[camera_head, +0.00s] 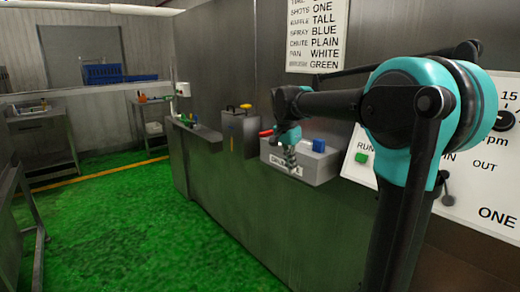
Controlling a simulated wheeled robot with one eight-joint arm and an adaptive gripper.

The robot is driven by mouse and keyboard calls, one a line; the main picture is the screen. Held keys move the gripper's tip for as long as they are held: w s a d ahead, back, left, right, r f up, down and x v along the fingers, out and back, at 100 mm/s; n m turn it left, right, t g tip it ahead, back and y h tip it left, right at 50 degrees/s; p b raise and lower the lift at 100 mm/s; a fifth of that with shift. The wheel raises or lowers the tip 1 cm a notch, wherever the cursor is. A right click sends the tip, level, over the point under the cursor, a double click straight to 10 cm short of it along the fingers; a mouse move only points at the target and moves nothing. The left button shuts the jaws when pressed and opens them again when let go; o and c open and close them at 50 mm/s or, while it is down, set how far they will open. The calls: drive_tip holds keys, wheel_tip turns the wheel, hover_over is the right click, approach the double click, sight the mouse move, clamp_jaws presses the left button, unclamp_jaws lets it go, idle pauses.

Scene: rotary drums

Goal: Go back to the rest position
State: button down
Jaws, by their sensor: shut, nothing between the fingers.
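My gripper (290,158) is at the end of my arm, in the middle of the view. It is shut and empty, with its fingers pointing down. It hangs in front of a grey box (318,168) on the metal wall and covers part of that box and its label. I cannot tell whether the fingers touch the box. My arm reaches across from the large teal and black joint at the right.
A blue item (319,145) sits on the grey box. A wall holder (240,132) and a small shelf (194,133) are to its left. A control panel (485,166) with a green button (361,157) is at right. Green floor (130,220) is open at left, beside a metal table (40,137).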

drive_tip(key=s+d+f+n+t, duration=0.1)
drive_tip(key=s+d+f+n, duration=0.1)
drive_tip(key=s+f, duration=0.6)
drive_tip(key=s+d+f+n+t+y, duration=0.1)
drive_tip(key=s+d+f+n, duration=0.2)
drive_tip(key=s+f, duration=0.5)
drive_tip(key=s+d+f+n, duration=0.3)
drive_tip(key=s+f+n, duration=0.2)
drive_tip(key=s+f, duration=0.3)
drive_tip(key=shift+s+f+t+y, duration=0.3)
drive_tip(key=shift+f+t+y, duration=0.1)
drive_tip(key=shift+f, duration=0.2)
